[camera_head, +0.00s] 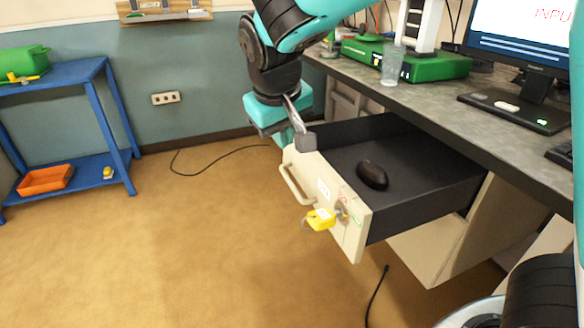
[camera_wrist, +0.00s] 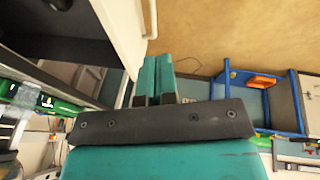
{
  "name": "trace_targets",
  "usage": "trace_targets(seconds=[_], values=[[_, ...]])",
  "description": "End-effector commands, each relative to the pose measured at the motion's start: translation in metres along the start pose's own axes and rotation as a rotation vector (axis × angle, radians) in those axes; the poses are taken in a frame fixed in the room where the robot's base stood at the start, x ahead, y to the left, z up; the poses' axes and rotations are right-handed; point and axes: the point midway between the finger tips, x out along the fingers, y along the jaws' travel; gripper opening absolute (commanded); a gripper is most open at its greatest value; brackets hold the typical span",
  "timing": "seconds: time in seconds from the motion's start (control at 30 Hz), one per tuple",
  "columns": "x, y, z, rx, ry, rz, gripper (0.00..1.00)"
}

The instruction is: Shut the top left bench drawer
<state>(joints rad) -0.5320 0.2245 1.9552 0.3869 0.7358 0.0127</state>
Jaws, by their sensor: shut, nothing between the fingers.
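The bench drawer (camera_head: 327,191) is pulled well out from under the grey bench. It has a cream front with a bar handle and a black inside. A dark computer mouse (camera_head: 372,175) lies in it. A yellow tag (camera_head: 320,219) hangs by the lock on the drawer front. My gripper (camera_head: 304,141) is shut and empty, at the top edge of the drawer front near its far left corner. I cannot tell whether it touches. In the wrist view, my shut fingers (camera_wrist: 154,80) are beside the cream drawer front (camera_wrist: 122,30).
The bench top (camera_head: 440,110) carries a green device, a glass, a monitor and a keyboard. A blue shelf (camera_head: 75,75) with an orange tray (camera_head: 46,179) stands at the left. Black cables lie on the floor. The brown floor before the drawer is mostly clear.

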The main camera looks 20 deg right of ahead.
Motion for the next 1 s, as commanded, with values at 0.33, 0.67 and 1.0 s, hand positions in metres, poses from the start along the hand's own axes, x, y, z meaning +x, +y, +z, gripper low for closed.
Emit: trace_targets(seconds=[0.33,0.67,1.0], values=[[0.051,-0.027,-0.066,0.244,0.094,0.328,0.0],[0.091,-0.012,-0.068,0.261,0.095,0.346,0.0],[0.147,0.018,-0.07,0.263,0.098,0.343,0.0]])
